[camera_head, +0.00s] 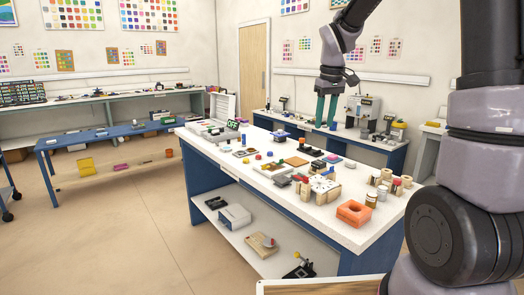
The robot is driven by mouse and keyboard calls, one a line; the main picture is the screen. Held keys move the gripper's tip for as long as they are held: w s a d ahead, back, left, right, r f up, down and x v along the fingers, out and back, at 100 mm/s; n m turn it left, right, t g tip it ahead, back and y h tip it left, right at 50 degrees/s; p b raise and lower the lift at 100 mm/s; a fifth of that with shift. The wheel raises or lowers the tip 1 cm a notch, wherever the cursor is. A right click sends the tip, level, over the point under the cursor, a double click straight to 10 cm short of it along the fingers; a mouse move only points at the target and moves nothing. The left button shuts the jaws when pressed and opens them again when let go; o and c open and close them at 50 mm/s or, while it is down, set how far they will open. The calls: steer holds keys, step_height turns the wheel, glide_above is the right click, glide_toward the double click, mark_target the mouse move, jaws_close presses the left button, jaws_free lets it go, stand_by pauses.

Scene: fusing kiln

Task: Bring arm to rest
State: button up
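My gripper (326,122) hangs at the end of my arm in the head view, pointing down over the far side of the white worktable (345,235). Its two green fingers stand side by side with a gap between them, and nothing shows between them. The arm comes down to it from the top of the picture. The fingertips appear clear of the table's small items, though their exact height is hard to judge.
The worktable holds an orange block (354,213), several jars, wooden blocks and small coloured pieces. A kiln-like case (212,127) stands at its far left end. A back counter with a grey machine (363,111) lies behind my gripper. The floor at left (120,220) is clear.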

steer(key=s+d+r+m+t, duration=0.1)
steer(key=s+r+m, duration=0.1)
steer(key=s, duration=0.5)
steer(key=s+d+r+m+t+y, duration=0.1)
steer(key=s+r+m+t, duration=0.1)
steer(key=s, duration=0.6)
steer(key=s+d+r+m+t, duration=0.1)
steer(key=s+r+m+t, duration=0.1)
steer(key=s+r+m, duration=0.2)
steer(key=s+r, duration=0.1)
steer(key=s, duration=0.2)
steer(key=shift+s+d+r+y, duration=0.3)
steer(key=shift+d+y, duration=0.05)
steer(key=shift+y, duration=0.05)
